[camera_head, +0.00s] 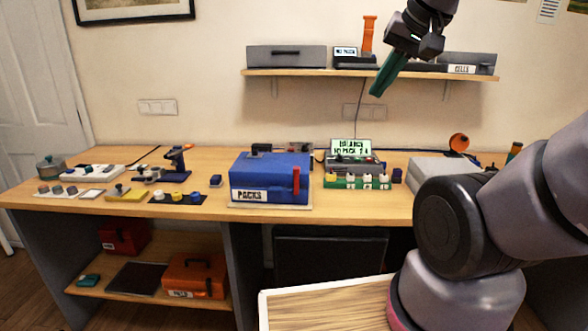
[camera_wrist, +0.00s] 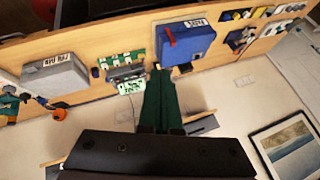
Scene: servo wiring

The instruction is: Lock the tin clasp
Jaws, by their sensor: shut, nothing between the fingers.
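A blue tin (camera_head: 268,166) labelled PACKS stands on the workbench with its lid down. A red clasp (camera_head: 296,182) stands upright at the right of its front face; whether it is fastened cannot be told. The tin (camera_wrist: 195,48) and its red clasp (camera_wrist: 169,36) also show in the wrist view, upside down. My gripper (camera_head: 377,92) is up in the air at shelf height, to the right of the tin and well clear of it. Its green fingers (camera_wrist: 158,76) are together and empty, pointing down.
A charger with a lit display (camera_head: 351,147) and a green strip of cells (camera_head: 358,182) sit right of the tin. A grey box (camera_head: 440,170) stands further right. A wall shelf (camera_head: 300,72) is behind my gripper. Small parts lie left of the tin (camera_head: 125,194).

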